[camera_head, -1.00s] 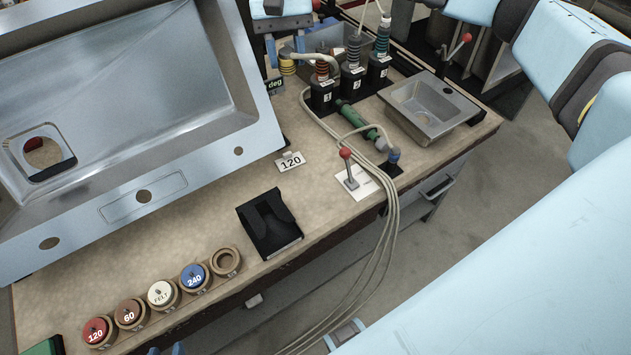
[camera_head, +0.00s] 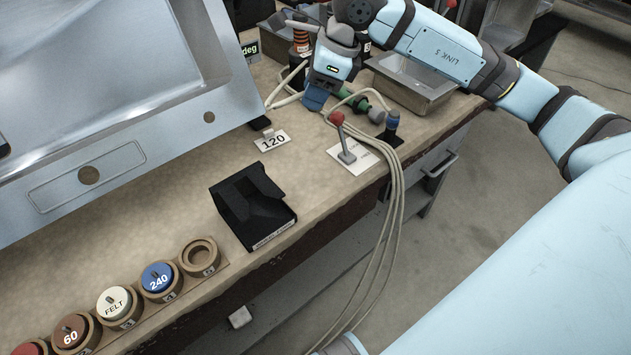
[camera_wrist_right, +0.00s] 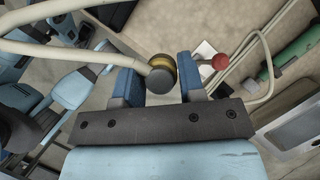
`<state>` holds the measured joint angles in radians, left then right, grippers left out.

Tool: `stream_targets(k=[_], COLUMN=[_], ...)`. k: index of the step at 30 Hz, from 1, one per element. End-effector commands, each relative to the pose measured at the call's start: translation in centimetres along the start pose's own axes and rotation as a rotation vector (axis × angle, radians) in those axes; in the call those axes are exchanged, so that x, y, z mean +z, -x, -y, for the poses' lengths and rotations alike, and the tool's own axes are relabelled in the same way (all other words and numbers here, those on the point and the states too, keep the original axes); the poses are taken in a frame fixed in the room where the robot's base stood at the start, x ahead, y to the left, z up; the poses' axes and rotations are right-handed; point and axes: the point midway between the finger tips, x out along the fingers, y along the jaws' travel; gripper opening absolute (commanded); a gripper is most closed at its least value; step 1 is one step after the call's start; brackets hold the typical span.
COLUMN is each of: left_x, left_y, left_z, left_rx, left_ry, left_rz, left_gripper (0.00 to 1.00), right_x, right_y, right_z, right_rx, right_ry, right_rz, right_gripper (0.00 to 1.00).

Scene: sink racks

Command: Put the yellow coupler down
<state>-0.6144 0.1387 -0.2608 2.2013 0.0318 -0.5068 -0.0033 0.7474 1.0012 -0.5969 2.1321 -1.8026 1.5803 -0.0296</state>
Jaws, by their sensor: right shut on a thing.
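My right gripper (camera_head: 315,100) is over the bench top, beyond the red-knobbed lever and near the green tool. In the right wrist view its two blue fingers (camera_wrist_right: 160,82) stand either side of the yellow coupler (camera_wrist_right: 160,64), a short yellow piece with a dark round end, and are shut on it. A pale hose (camera_wrist_right: 115,52) runs to the coupler from the left. In the head view the gripper hides the coupler. My left gripper is not in view.
A red-knobbed lever (camera_head: 346,150) stands on a white card close to the gripper; hoses hang over the front edge. A green tool (camera_head: 358,101), a blue-topped fitting (camera_head: 392,124) and a small basin (camera_head: 408,88) are nearby. A black holder (camera_head: 252,205) sits in front.

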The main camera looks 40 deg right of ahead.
Motion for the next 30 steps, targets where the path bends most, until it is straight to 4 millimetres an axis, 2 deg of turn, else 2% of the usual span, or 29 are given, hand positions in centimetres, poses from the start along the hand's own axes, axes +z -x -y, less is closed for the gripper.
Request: stream_targets(k=[5,12,18,30], left_x=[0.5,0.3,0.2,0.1], left_y=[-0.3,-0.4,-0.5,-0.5], left_z=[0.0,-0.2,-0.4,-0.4], left_rx=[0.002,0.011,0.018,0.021], left_ry=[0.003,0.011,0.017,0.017], left_rz=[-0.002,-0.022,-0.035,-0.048], left_gripper=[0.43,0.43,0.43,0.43], right_x=[-1.2,-3.8,-5.5,-7.0], right_y=[-2.5,-8.5,-12.8,-16.5], right_z=[0.0,-0.1,-0.1,-0.1], right_rx=[-0.006,-0.005,-0.006,-0.005], right_ry=[-0.026,-0.025,-0.024,-0.023], right_rz=[-0.004,-0.004,-0.002,-0.001], right_gripper=[0.16,0.16,0.16,0.16])
